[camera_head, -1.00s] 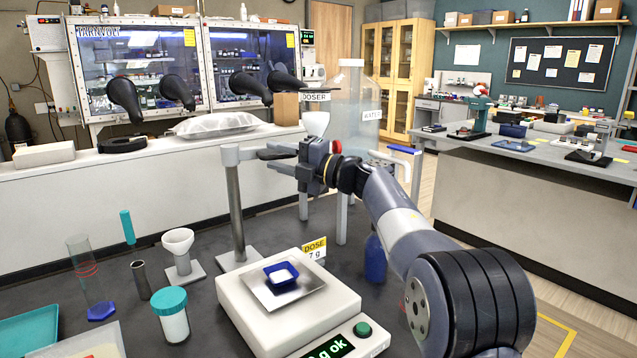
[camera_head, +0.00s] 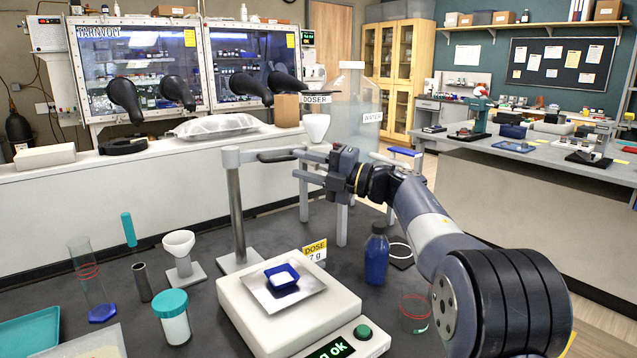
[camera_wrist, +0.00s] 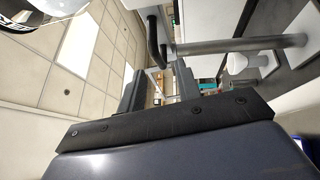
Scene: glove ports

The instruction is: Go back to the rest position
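My gripper (camera_head: 302,165) is raised above the dark bench, left of my forearm. Its two fingers point left and stand apart with nothing between them; the gap also shows in the wrist view (camera_wrist: 158,88). The fingertips are close to the dark handle (camera_head: 278,155) of the doser stand (camera_head: 237,205); I cannot tell whether they touch it. The scale (camera_head: 290,315) stands below, with a blue dish (camera_head: 282,276) of white powder on its metal pan. Its green display ends in "g ok". A card (camera_head: 315,251) reads "DOSE 7 g".
A blue bottle (camera_head: 376,258) and a red ring (camera_head: 414,305) are below my forearm. The large clear water vessel (camera_head: 352,110) stands behind my gripper. A funnel stand (camera_head: 180,255), a teal-lidded jar (camera_head: 173,318) and a glass cylinder (camera_head: 90,285) are at left.

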